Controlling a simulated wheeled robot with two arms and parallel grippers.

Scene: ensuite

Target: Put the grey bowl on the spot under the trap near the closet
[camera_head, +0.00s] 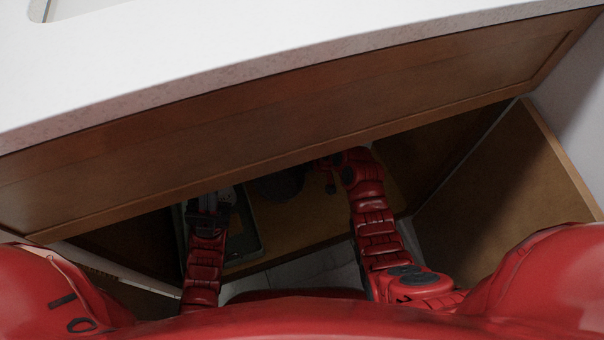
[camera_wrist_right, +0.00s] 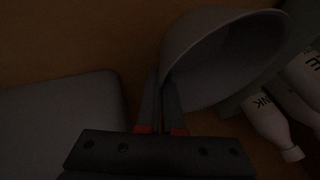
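The grey bowl (camera_wrist_right: 225,58) shows large in the right wrist view, tilted with its opening toward the lower right. My right gripper (camera_wrist_right: 160,82) has its two fingers close together at the bowl's left rim, with the rim between them. In the head view my right gripper (camera_head: 328,167) is inside the cabinet, partly hidden under its front edge. A dark round shape (camera_head: 280,184) beside it looks like the bowl. My left gripper (camera_head: 210,203) is over a tray; its fingers are too dark to read. I cannot make out the trap or the spot under it.
A grey-green tray (camera_head: 245,243) stands on the cabinet floor (camera_head: 290,228); white bottles (camera_wrist_right: 270,122) lie in it. A grey flat thing with rounded corners (camera_wrist_right: 62,125) is left of the right gripper. The white countertop (camera_head: 200,60) and wooden front (camera_head: 300,110) overhang both arms. An open door (camera_head: 510,180) stands right.

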